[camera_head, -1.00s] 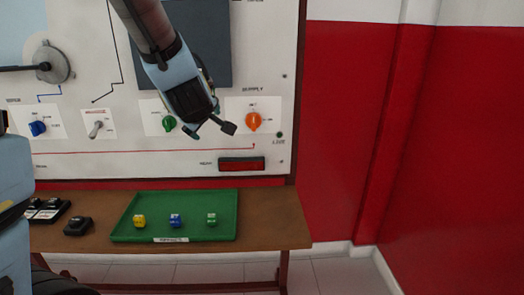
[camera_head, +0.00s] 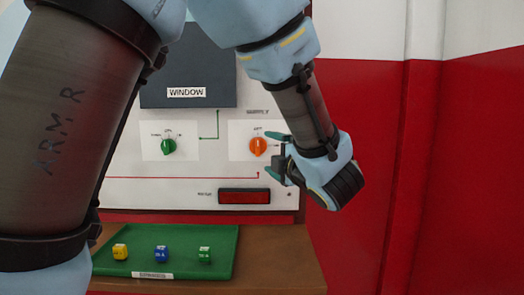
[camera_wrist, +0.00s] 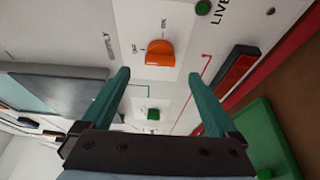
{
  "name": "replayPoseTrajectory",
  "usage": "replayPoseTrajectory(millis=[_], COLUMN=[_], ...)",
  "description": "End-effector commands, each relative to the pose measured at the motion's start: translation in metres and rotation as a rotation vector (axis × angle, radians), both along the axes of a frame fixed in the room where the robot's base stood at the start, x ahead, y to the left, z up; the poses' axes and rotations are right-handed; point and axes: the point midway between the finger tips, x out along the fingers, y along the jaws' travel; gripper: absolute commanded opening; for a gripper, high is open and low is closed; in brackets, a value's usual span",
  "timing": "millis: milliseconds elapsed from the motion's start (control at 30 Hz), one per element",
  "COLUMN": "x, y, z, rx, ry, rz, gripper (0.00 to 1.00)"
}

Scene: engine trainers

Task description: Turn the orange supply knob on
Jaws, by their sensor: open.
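The orange supply knob (camera_head: 258,147) sits on a white plate on the upright panel, to the right of the green knob (camera_head: 168,147). In the wrist view the orange knob (camera_wrist: 159,53) is ahead of my gripper, between the lines of its two fingers and beyond their tips. My gripper (camera_head: 273,154) is just right of the knob in the head view, its green fingers pointing at the panel. In the wrist view my gripper (camera_wrist: 160,88) is open with nothing between the fingers. I cannot tell whether a fingertip touches the panel.
A dark red display (camera_head: 244,196) is below the knob. The dark window (camera_head: 187,65) is up and left. A green tray (camera_head: 215,235) with yellow, blue and green dice stands on the brown table (camera_head: 281,262). A red wall is at right.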

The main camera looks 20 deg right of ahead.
Motion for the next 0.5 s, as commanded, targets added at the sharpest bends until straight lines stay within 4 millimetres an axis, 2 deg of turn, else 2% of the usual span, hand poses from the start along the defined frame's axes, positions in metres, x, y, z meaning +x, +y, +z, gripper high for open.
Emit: replayPoseTrajectory(millis=[33, 200, 333, 500], x=[0.011, 0.039, 0.054, 0.062], y=[0.0, -0.001, -0.002, -0.003], z=[0.001, 0.0, 0.0, 0.0], rx=[0.001, 0.002, 0.003, 0.001], ry=[0.0, 0.0, 0.001, 0.0], rz=[0.004, 0.001, 0.0, -0.001], gripper=[0.94, 0.94, 0.94, 0.94])
